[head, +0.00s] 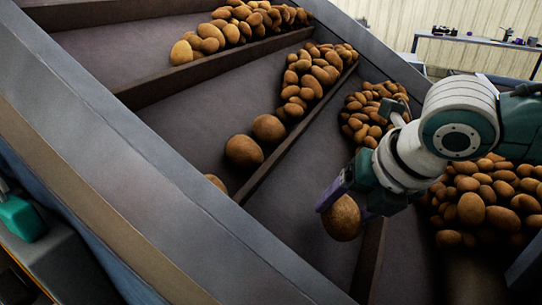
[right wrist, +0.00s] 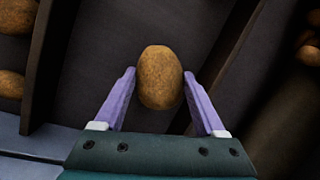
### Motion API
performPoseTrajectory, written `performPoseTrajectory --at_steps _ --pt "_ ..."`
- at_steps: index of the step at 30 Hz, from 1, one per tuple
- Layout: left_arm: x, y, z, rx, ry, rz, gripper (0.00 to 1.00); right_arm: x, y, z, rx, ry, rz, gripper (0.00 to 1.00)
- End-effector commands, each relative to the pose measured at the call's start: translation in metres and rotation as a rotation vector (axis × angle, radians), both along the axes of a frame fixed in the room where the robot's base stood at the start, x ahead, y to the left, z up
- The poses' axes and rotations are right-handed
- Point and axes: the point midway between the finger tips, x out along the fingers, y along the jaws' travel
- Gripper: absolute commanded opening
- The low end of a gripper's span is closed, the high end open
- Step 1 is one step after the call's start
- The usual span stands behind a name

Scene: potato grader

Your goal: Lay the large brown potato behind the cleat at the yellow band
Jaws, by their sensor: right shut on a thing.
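My right gripper (head: 345,200) is shut on a large brown potato (head: 342,222). In the right wrist view the potato (right wrist: 160,78) sits upright between the two purple fingers of the gripper (right wrist: 160,88). It is over the bare dark belt between two cleats, one on the left (right wrist: 48,60) and one on the right (right wrist: 222,65). In the head view these appear as the cleat (head: 285,148) and the lower cleat (head: 369,262). Whether the potato touches the belt is unclear. I cannot clearly make out a yellow band.
Heaps of potatoes (head: 318,72) lie behind the cleats, with a larger heap (head: 485,200) at the right. Two big potatoes (head: 243,151) lie in the lane to the left. A grey side wall (head: 150,160) borders the belt. Bare belt (head: 300,215) lies left of the gripper.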

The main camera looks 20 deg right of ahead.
Motion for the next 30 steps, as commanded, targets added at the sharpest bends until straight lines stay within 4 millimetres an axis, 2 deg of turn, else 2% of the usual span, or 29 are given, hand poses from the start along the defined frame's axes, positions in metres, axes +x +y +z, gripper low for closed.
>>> performPoseTrajectory --at_steps 3,11,12,18,26,30 --pt "0.000 0.000 -0.006 0.000 0.000 0.000 0.50 0.001 0.000 -0.007 0.001 -0.002 0.000 0.07" --pt "0.000 0.000 -0.005 0.001 0.000 -0.001 0.50 0.001 0.000 -0.007 0.001 -0.002 0.000 0.07" --pt "0.000 0.001 -0.005 0.002 0.000 -0.001 0.50 0.000 0.000 -0.007 0.001 -0.002 0.000 0.76" --pt "0.000 0.002 -0.005 0.008 0.000 -0.005 0.50 0.000 0.000 -0.007 0.001 -0.002 0.000 0.98" --pt "0.000 0.003 -0.005 0.011 0.000 -0.007 0.50 0.000 0.000 -0.006 0.001 -0.001 0.000 1.00" --pt "0.000 0.003 -0.002 0.010 0.001 -0.006 0.50 -0.005 -0.001 0.005 -0.001 -0.001 0.002 1.00"
